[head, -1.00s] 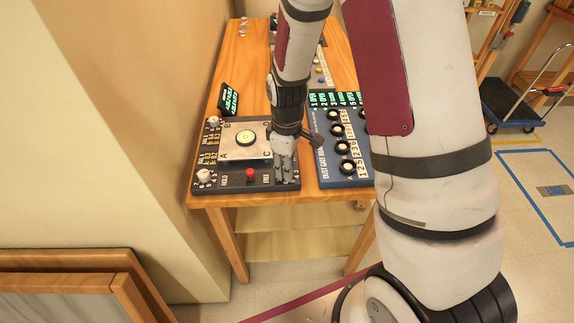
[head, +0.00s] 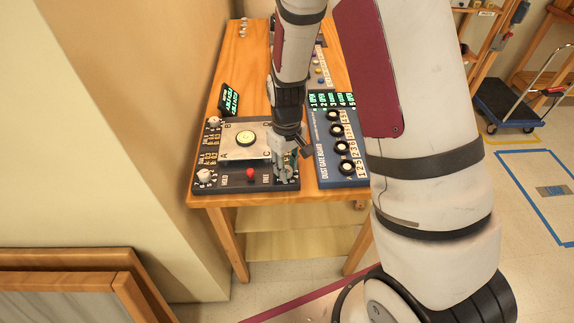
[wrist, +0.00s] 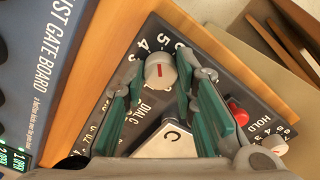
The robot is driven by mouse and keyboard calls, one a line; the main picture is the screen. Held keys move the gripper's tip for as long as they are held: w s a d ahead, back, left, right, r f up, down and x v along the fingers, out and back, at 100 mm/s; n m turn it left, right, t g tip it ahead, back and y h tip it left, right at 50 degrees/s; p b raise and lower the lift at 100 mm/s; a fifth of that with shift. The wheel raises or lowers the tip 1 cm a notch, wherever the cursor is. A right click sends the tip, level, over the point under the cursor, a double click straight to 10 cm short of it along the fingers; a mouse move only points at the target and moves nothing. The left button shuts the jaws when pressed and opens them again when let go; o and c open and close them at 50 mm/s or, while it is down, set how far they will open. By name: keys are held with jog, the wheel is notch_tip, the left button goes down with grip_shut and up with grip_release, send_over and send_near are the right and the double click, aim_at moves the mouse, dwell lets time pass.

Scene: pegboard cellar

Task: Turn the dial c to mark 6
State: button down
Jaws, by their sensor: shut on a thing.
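Dial c (wrist: 160,72) is a round light-grey knob with a red mark on its top, in the upper middle of the wrist view beside the printed label "DIAL C". Numbers are printed around it, but which one the mark points to is hard to tell. My gripper (wrist: 161,80) has its two teal-padded fingers on opposite sides of the knob and is shut on it. In the head view my gripper (head: 283,177) is at the front right corner of the dark board (head: 226,184) and hides the dial.
White knobs (head: 204,175) stand along the board's left side. The blue dust gate board (head: 345,178) lies just right. A small green display (head: 229,99) stands behind.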

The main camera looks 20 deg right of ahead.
jog(key=m, duration=0.5)
jog(key=shift+m+p, duration=0.3)
jog(key=shift+p, duration=0.05)
jog(key=shift+m+p, duration=0.3)
jog(key=shift+m, duration=1.8)
jog(key=c, duration=1.3)
grip_release()
notch_tip(320, 180, up, 12)
jog(key=shift+r, duration=0.1)
